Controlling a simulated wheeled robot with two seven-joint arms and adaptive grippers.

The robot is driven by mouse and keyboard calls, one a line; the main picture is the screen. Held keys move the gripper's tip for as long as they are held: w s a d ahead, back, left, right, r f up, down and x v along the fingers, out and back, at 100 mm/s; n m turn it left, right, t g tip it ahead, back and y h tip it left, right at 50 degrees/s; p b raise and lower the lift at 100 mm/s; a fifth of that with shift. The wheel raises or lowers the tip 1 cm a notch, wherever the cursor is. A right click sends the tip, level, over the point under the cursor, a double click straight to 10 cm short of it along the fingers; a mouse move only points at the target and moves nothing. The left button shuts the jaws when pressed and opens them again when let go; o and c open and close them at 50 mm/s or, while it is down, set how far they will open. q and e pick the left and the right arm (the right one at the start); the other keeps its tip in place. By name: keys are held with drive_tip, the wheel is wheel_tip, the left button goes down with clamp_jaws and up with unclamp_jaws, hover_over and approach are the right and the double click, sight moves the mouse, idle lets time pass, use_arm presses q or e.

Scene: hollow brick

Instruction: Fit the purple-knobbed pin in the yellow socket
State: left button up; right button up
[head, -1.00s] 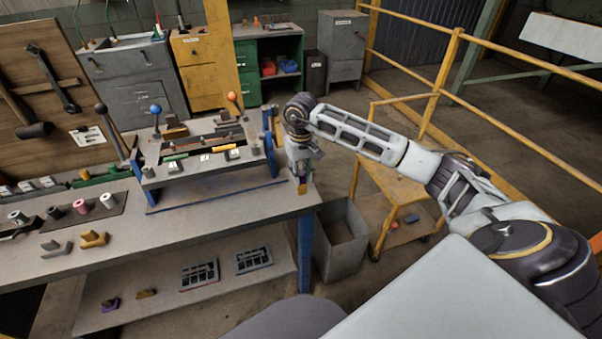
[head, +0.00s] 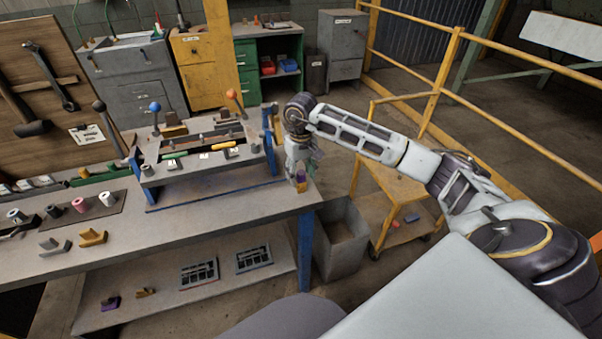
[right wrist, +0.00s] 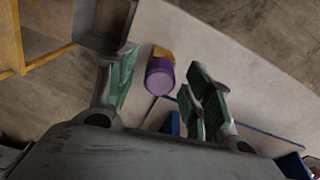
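The purple knob (head: 301,177) stands at the right end of the workbench, just below my right gripper (head: 302,167). A yellow-orange block (head: 301,188) shows directly beneath it. In the right wrist view, the round end of the purple knob (right wrist: 160,77) faces the camera, with the yellow-orange block (right wrist: 163,53) behind it. The green-padded fingers of my right gripper (right wrist: 161,65) are spread on both sides, with a gap to the knob. The pin's shaft is hidden, so I cannot tell how deep it sits. My left gripper is not in view.
A grey fixture with levers (head: 205,160) stands on the bench (head: 160,228) to the left of the gripper. A grey bin (head: 342,240) and a yellow cart (head: 400,232) stand right of the bench.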

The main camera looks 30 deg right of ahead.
drive_tip(key=shift+r+p, duration=0.8)
drive_tip(key=shift+r, duration=0.25)
drive_tip(key=shift+r+p, duration=2.05)
drive_tip(key=shift+r, duration=0.45)
use_arm(q)
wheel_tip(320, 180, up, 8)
drive_tip(key=p, duration=0.2)
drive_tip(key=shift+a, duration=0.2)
use_arm(e)
drive_tip(key=shift+m, duration=0.3)
drive_tip(key=shift+w+a+r, duration=0.1)
drive_tip(key=shift+w+r, duration=0.1)
drive_tip(key=shift+r, duration=1)
drive_tip(key=shift+w+a+r, duration=0.1)
drive_tip(key=shift+w+r, duration=0.05)
drive_tip(key=shift+r, duration=1)
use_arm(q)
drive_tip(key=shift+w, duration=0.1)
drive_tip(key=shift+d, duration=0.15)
